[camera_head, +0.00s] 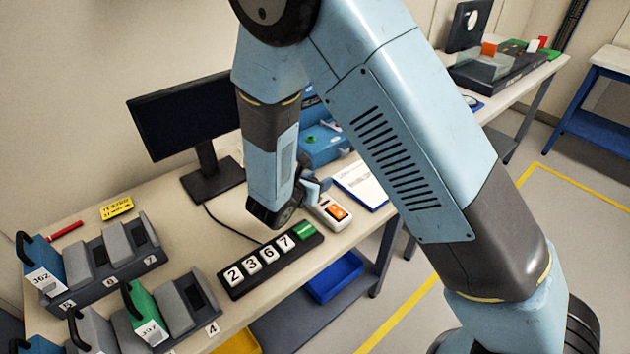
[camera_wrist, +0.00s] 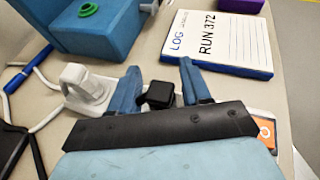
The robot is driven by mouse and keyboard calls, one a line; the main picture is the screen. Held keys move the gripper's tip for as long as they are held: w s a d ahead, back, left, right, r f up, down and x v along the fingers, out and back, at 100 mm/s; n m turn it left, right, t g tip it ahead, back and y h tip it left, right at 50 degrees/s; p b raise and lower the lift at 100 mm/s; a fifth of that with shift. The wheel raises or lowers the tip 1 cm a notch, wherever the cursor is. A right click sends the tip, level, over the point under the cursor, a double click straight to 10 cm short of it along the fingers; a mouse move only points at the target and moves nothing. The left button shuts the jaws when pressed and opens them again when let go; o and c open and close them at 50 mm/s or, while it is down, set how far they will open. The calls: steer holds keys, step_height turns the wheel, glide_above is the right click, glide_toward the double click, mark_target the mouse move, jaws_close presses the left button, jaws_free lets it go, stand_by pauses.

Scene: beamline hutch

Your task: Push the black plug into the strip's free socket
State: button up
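The black plug (camera_wrist: 161,94) shows in the wrist view between my gripper's two blue fingers (camera_wrist: 160,80), with a small gap on each side. My gripper is open around or just above it. Whether the plug sits in a socket is hidden. A white plug (camera_wrist: 77,80) stands at the left end of the power strip, whose orange switch (camera_wrist: 264,131) shows at the right. My gripper's dark palm covers much of the strip between. In the head view the white strip (camera_head: 321,206) is partly behind my gripper (camera_head: 312,187), whose fingertips are hard to make out.
A RUN 372 log sheet (camera_wrist: 215,45) and a blue box (camera_wrist: 100,28) lie beyond my gripper. White cables (camera_wrist: 42,60) run at the left. A black number block (camera_head: 270,262) is in front of the strip, and a monitor (camera_head: 184,117) stands behind.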

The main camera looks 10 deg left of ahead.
steer(key=shift+o, duration=1)
steer(key=shift+s, duration=0.1)
steer(key=v, duration=1.3)
steer(key=shift+s+r, duration=0.15)
steer(key=shift+s, duration=0.1)
steer(key=w+d+r+m+g+h, duration=0.1)
steer(key=d+r+m+g, duration=0.2)
steer(key=d+r+m, duration=0.35)
steer(key=w+d+r+m+g+h, duration=0.1)
steer(key=w+d+r+m+g, duration=0.2)
steer(key=d, duration=0.7)
steer(key=d+r+m+g, duration=0.2)
steer(key=d+r+m, duration=0.35)
steer(key=d, duration=0.25)
steer(key=s+d+r+m+t+y, duration=0.1)
steer(key=s+d+r+m+y, duration=0.5)
steer(key=s+d+r+m, duration=0.6)
steer(key=d+m, duration=0.2)
steer(key=m, duration=0.3)
steer(key=shift+r+m+y, duration=0.25)
steer(key=shift+m+y, duration=0.05)
steer(key=shift+y, duration=0.1)
